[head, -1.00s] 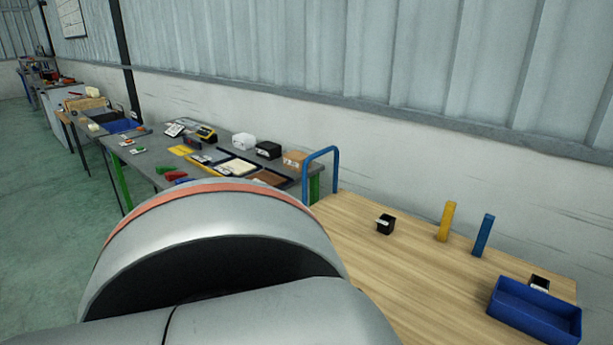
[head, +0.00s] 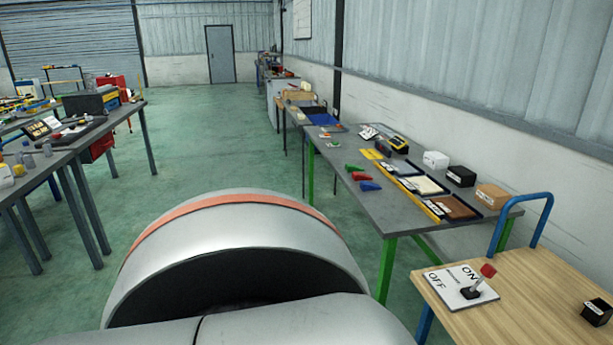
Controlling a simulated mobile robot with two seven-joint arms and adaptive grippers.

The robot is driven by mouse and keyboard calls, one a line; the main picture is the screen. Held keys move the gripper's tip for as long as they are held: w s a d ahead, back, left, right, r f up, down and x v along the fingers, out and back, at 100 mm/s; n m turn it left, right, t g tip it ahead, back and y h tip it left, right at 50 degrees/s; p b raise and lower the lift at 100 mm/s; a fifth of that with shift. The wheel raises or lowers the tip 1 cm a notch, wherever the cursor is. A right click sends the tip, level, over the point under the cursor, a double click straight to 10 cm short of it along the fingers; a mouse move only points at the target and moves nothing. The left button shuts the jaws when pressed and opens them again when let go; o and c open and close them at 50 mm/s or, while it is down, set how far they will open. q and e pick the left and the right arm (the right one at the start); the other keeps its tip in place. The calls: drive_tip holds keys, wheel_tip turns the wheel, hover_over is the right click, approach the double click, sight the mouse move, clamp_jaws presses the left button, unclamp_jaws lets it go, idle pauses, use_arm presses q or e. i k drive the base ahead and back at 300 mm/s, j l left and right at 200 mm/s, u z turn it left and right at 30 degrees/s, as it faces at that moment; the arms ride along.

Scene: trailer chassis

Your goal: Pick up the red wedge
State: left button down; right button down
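A small red wedge (head: 361,176) lies on the grey table with green legs (head: 408,216), near its left edge. A green wedge (head: 354,168) lies just behind it and a blue wedge (head: 370,186) just in front of it. All three are small and far from me in the head view. Neither of my grippers is in view. A large silver part of my own arm with an orange band fills the lower middle of the picture and hides the floor behind it.
A wooden-topped table (head: 540,300) with a blue handle rail (head: 520,210) stands at lower right, bearing an ON/OFF lever board (head: 455,290). Cluttered tables (head: 60,140) stand at left. Green floor (head: 215,150) is open between the left and right rows, towards a grey door (head: 221,54).

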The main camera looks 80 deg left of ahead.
sight(355, 175)
drive_tip(key=u, duration=2.15)
drive_tip(key=i+j+z, duration=0.1)
drive_tip(key=z, duration=0.75)
drive_tip(key=i+j+z, duration=0.25)
drive_tip(key=j+z, duration=0.45)
drive_tip(key=j, duration=0.15)
drive_tip(key=i+j+z, duration=0.15)
drive_tip(key=j, duration=0.3)
drive_tip(key=j+z, duration=0.2)
drive_tip(key=j, duration=1.3)
drive_tip(key=i+j+z, duration=0.15)
drive_tip(key=j, duration=0.8)
